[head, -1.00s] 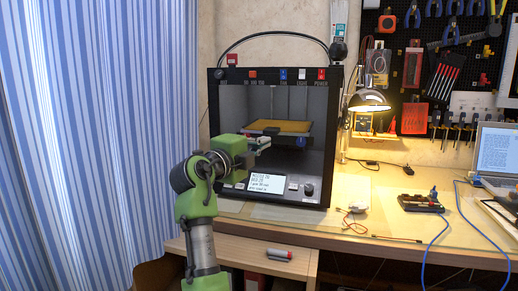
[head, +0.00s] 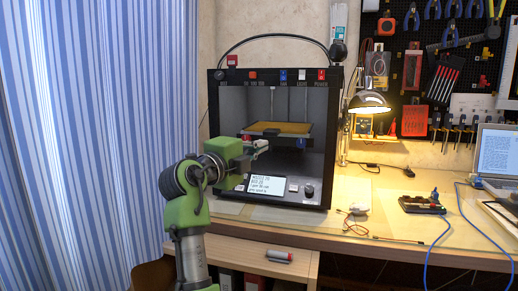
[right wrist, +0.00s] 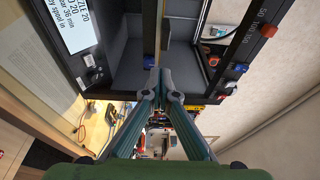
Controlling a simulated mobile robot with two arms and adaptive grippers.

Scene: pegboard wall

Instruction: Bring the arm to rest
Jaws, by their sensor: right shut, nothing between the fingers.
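My right arm, green and grey, rises from the bottom of the head view in front of the 3D printer. My right gripper (head: 258,146) is at the printer's open front, near the left edge of its orange-topped bed (head: 282,127). In the right wrist view the two fingers of my right gripper (right wrist: 161,75) meet at their tips, with nothing between them. The black 3D printer (head: 322,150) stands on the desk, its lit screen (head: 264,184) at the lower front. My left gripper is not in view.
A lit lamp (head: 369,101) stands right of the printer. The wooden desk (head: 390,212) holds wires, a small tool tray (head: 421,204) and a laptop (head: 495,152). A blue striped curtain (head: 90,120) hangs at left.

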